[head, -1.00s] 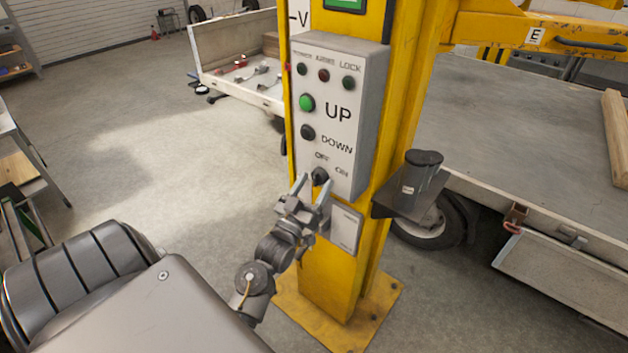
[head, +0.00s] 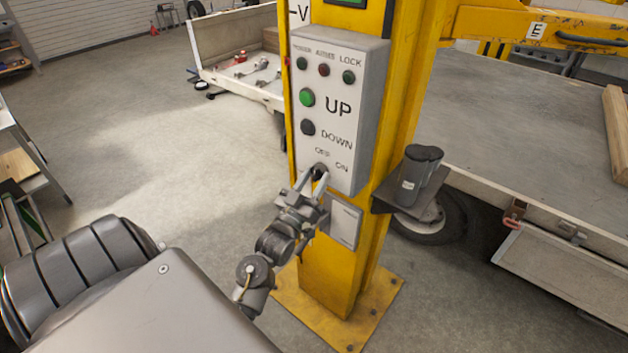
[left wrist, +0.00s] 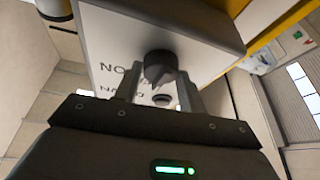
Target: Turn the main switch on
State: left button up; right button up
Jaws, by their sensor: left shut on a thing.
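The main switch is a dark rotary knob (head: 319,171) low on the grey control box (head: 367,110), below the OFF and ON labels. My left gripper (head: 312,180) reaches up to it from below, with a finger on each side, shut on the knob. In the left wrist view the knob (left wrist: 160,66) sits between the two fingers (left wrist: 158,88), with part of the lettering beside it. The fingers partly hide the knob in the head view, and I cannot tell exactly which label it points to. My right gripper is not in view.
The green UP button (head: 307,97) and dark DOWN button (head: 308,128) are above the knob, under three small dark lamps. The box is on a yellow post (head: 330,270). A shelf with dark cylinders (head: 419,172) juts out right. Floor left of the post is clear.

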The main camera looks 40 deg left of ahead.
pick_arm(q)
jog(key=m+h, duration=0.1)
jog(key=m, duration=0.1)
jog(key=m+h+b, duration=0.1)
jog(key=m, duration=0.1)
jog(key=shift+a+f+t, duration=0.15)
jog(key=shift+t, duration=0.15)
jog(key=m+h+b, duration=0.1)
jog(key=m+h, duration=0.1)
jog(key=m, duration=0.2)
jog(key=shift+a+h, duration=0.1)
jog(key=shift+h, duration=0.3)
jog(key=shift+a+r+m+g+h+b, duration=0.1)
jog(key=shift+m+g+h+b, duration=0.15)
jog(key=shift+m+h, duration=0.85)
jog(key=shift+a+r+m+g+h+b, duration=0.1)
jog(key=shift+m+g+h+b, duration=0.2)
jog(key=shift+m, duration=1.6)
jog(key=shift+m+g+h+b, duration=0.1)
jog(key=shift+m+g+h, duration=0.4)
jog(key=shift+m, duration=1)
jog(key=shift+h, duration=0.3)
jog(key=o, duration=1)
